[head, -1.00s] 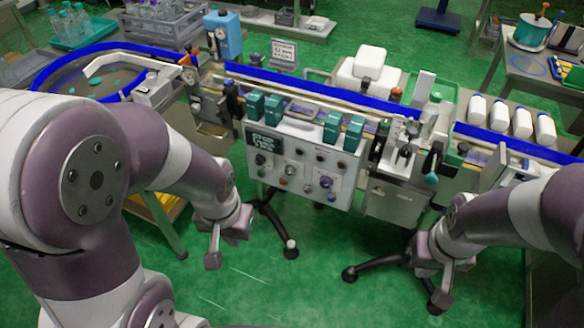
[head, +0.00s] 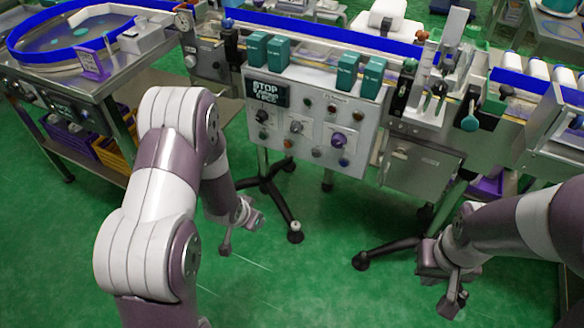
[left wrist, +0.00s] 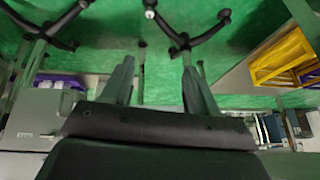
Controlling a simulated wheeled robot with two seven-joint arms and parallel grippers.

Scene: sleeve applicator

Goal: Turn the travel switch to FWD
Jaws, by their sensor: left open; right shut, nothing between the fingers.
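The control panel (head: 318,165) stands in the middle of the head view, on the front of the conveyor machine. It carries a dark display (head: 268,93) whose top line reads STOP. Below it are a black knob (head: 262,116), a grey-and-black knob (head: 296,127) and a purple knob (head: 338,139). Their labels are too small to read, so I cannot tell which is the travel switch. My left gripper (head: 240,232) hangs below and left of the panel, apart from it; the left wrist view shows its two fingers (left wrist: 158,75) spread and empty. My right gripper (head: 452,302) is shut and empty, low at right.
Teal blocks (head: 268,52) stand along the panel's top. A lever with a teal knob (head: 470,122) juts out right of it. Black stand feet (head: 295,236) spread over the green floor (head: 330,280). A table with a turntable (head: 70,60) stands at left.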

